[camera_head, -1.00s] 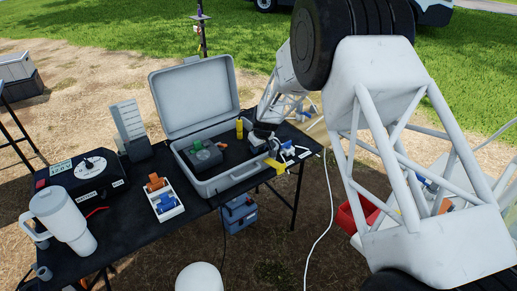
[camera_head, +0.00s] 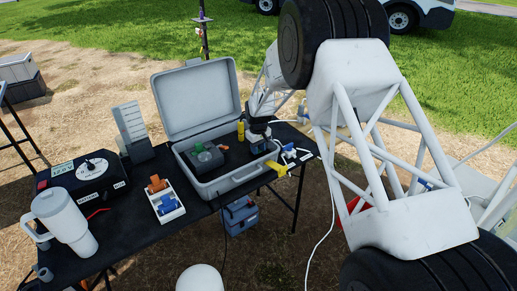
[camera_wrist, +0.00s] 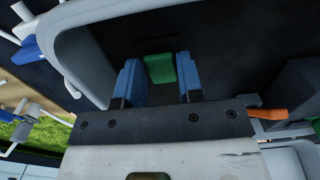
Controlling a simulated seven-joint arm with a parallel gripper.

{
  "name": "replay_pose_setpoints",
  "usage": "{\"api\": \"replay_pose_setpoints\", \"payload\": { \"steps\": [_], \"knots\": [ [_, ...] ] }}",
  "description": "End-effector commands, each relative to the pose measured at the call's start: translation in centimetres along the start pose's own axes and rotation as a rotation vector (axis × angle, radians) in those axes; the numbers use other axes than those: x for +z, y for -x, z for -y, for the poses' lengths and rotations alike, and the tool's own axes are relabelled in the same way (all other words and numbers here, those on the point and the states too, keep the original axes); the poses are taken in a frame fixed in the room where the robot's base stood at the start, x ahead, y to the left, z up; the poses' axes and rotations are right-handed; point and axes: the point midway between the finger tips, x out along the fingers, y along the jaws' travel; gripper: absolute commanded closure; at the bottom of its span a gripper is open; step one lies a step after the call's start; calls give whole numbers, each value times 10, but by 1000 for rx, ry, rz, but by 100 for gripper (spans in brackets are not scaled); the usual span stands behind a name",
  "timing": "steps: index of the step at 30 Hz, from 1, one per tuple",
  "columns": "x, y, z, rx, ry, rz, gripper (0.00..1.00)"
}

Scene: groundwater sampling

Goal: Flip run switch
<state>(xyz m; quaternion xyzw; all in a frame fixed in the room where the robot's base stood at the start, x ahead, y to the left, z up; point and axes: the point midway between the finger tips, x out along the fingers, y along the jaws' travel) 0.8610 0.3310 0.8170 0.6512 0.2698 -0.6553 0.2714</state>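I cannot clearly make out the run switch. A black control box (camera_head: 88,176) with a display, a dial and a small red part (camera_head: 42,185) sits at the table's left. A dark device (camera_head: 206,160) with a green part (camera_head: 198,148) lies in the open grey case (camera_head: 232,179). My gripper (camera_head: 262,149) hangs over the case's right part, right of that device. In the wrist view its blue fingers (camera_wrist: 158,82) are apart. A green piece (camera_wrist: 160,68) shows between them, seemingly beyond the tips; I cannot tell if anything touches it.
A yellow cylinder (camera_head: 240,131) stands in the case close to my gripper. The raised lid (camera_head: 196,97) is behind. A white tray (camera_head: 166,209) with orange and blue parts, a white mug (camera_head: 66,222) and a yellow piece (camera_head: 277,168) at the case's front right are nearby.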

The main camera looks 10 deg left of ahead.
Motion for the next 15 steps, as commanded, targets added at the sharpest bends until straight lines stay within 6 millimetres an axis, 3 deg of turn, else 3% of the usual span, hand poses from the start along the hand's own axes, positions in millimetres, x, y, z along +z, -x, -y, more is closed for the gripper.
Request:
{"api": "replay_pose_setpoints", "payload": {
  "steps": [1, 4, 15],
  "knots": [
    [0, 0, 0, 0, 1, -1, 57],
    [0, 0, 0, 0, 0, -1, 43],
    [0, 2, 0, 0, 0, -1, 43]
  ]
}}
